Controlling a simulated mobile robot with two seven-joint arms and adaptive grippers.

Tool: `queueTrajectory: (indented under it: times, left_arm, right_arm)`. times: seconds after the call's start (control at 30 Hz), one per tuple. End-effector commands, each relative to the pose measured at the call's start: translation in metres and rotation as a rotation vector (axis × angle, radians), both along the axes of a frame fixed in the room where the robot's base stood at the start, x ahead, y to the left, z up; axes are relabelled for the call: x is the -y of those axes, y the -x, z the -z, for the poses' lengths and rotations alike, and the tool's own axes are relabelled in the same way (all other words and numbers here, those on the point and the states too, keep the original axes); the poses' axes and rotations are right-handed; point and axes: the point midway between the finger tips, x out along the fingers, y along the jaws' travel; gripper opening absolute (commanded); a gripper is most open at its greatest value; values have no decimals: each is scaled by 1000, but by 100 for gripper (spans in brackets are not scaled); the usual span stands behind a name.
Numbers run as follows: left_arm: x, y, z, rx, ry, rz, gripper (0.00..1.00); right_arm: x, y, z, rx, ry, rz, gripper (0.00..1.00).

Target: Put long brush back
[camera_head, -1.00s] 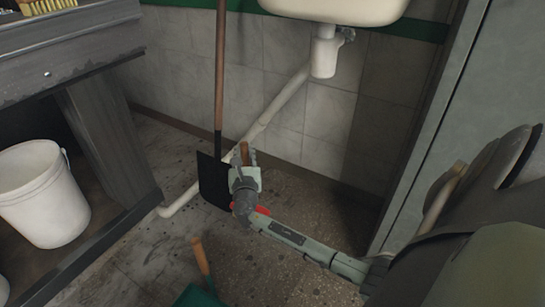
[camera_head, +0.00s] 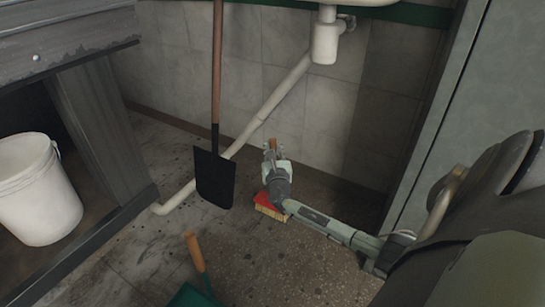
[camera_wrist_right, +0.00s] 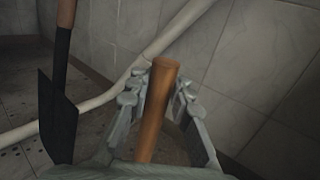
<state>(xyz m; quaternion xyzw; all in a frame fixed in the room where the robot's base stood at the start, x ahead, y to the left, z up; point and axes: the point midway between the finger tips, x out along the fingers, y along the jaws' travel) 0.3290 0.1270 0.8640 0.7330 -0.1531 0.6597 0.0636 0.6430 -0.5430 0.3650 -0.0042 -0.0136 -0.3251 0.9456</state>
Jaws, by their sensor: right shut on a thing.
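The long brush has a wooden handle (camera_head: 273,145) and a red head with pale yellow bristles (camera_head: 270,207). My right gripper (camera_head: 274,157) is shut on the handle, which stands roughly upright with its tip above the fingers. The brush head is below the gripper, near the floor by the tiled wall; I cannot tell if the bristles touch the floor. In the right wrist view the wooden handle (camera_wrist_right: 157,105) is between the two fingers (camera_wrist_right: 158,100). My left gripper is not in view.
A black shovel (camera_head: 214,180) leans at the wall left of the brush. A white drain pipe (camera_head: 275,105) slants behind. A white bucket (camera_head: 40,195) stands at left under a worn table (camera_head: 65,40). A wooden-handled green thing (camera_head: 195,290) is at the bottom. Floor at right is clear.

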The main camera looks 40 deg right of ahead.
Motion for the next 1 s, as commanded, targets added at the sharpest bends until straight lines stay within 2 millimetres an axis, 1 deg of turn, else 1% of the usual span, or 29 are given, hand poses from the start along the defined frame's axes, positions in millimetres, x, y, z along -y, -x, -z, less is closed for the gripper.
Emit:
queueTrajectory:
  times: [0.03,0.13,0.3,0.53,0.57,0.73,0.77,1.0]
  left_arm:
    - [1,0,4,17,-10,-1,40]
    - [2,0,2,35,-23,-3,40]
    - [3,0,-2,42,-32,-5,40]
    - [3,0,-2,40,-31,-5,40]
    - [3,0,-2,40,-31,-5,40]
    - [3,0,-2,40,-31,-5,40]
    - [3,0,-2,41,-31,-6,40]
    - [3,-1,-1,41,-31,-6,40]
  right_arm:
    - [-1,0,15,-2,1,0,0]
    - [-1,0,27,-2,1,0,0]
    - [-1,0,29,1,1,-1,0]
    - [-1,0,31,-1,1,0,0]
    - [-1,0,33,-4,0,-1,18]
    - [-1,0,33,-4,0,-1,39]
    - [-1,0,33,-3,-1,-1,42]
    - [-1,0,33,-2,0,-1,42]
